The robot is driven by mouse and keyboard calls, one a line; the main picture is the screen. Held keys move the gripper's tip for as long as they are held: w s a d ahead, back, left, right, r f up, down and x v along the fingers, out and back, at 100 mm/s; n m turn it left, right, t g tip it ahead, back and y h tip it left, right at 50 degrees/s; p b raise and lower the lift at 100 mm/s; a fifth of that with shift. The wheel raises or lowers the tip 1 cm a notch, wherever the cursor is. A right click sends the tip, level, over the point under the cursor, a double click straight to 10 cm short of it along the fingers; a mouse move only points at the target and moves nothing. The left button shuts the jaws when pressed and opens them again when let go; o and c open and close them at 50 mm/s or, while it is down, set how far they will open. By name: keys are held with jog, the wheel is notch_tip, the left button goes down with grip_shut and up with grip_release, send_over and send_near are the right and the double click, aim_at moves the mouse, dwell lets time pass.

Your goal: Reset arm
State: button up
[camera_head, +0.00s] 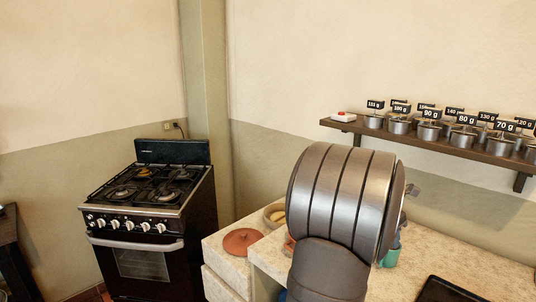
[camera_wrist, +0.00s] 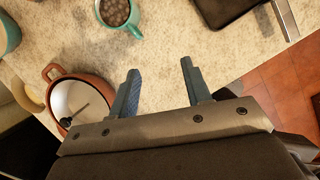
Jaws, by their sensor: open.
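My gripper (camera_wrist: 157,90) shows in the wrist view with its two fingers apart and nothing between them. It is above a speckled pale countertop (camera_wrist: 175,60).
In the wrist view a reddish pot (camera_wrist: 52,72) lies left of the fingers, and a teal mug (camera_wrist: 104,32) with brown contents is beyond them. A dark tray (camera_wrist: 222,8) is at upper right. In the head view, labelled metal pots (camera_head: 398,126) stand on a wall shelf (camera_head: 440,146); a stove (camera_head: 150,215) is left.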

jog(key=s+d+f+m+g, duration=0.1)
jog(key=s+d+m, duration=0.15)
jog(key=s, duration=0.35)
jog(key=s+d+f+m+g, duration=0.1)
jog(key=s+m, duration=0.2)
jog(key=s, duration=0.4)
jog(key=shift+h, duration=0.4)
jog(key=shift+w+a+f, duration=0.3)
jog(key=shift+w+f, duration=0.15)
jog(key=shift+w, duration=0.3)
jog(key=shift+w+a+f, duration=0.25)
jog(key=shift+w+f, duration=0.2)
jog(key=shift+w, duration=0.3)
jog(key=shift+w+a+f, duration=0.3)
jog(key=shift+w+f, duration=0.15)
jog(key=shift+w, duration=0.3)
